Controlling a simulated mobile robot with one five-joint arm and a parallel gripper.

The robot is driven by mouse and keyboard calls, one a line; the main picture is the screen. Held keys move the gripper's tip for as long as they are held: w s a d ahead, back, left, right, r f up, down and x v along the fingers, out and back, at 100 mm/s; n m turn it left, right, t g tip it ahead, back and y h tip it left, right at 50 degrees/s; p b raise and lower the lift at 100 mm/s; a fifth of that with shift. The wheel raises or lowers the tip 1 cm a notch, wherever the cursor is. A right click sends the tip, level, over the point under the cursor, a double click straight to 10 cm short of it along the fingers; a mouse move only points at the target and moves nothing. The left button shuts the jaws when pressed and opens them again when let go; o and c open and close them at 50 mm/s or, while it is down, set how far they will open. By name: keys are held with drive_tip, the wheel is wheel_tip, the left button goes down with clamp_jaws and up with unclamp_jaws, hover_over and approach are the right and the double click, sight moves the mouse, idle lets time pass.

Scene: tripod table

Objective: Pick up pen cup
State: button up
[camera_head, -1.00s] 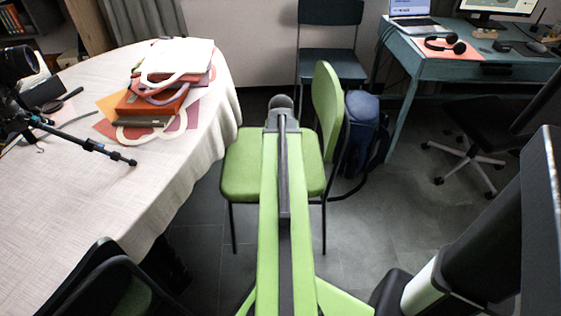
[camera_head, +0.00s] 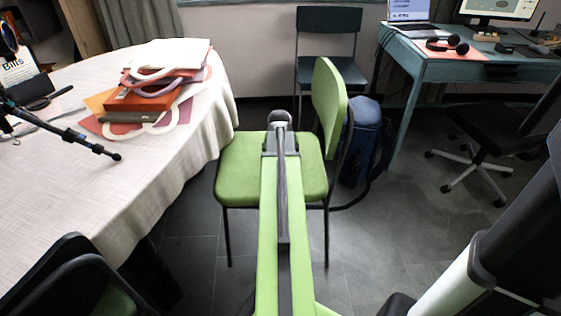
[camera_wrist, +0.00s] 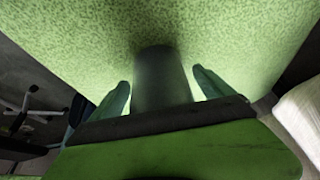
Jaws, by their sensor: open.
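A dark grey cylinder, which looks like the pen cup (camera_wrist: 162,78), stands between the fingers of my gripper (camera_wrist: 163,90) in the wrist view. Its far end meets the green chair seat (camera_wrist: 230,35), with a dark shadow around it. Both fingers are spread, one on each side, with narrow gaps to the cylinder. In the head view, a rounded grey top, likely the pen cup (camera_head: 279,116), shows just past the end of my green arm over the green chair (camera_head: 240,170). The fingers are hidden there.
The chair's green backrest (camera_head: 331,100) rises close on the right. A cloth-covered table (camera_head: 130,190) with stacked folders (camera_head: 155,85) and a tripod is at left. A blue backpack (camera_head: 363,135) stands behind the chair; a teal desk (camera_head: 480,67) is at right.

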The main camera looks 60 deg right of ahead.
drive_tip(key=c, duration=1.6)
wheel_tip(320, 180, up, 10)
drive_tip(key=p, duration=1)
drive_tip(key=shift+r, duration=0.2)
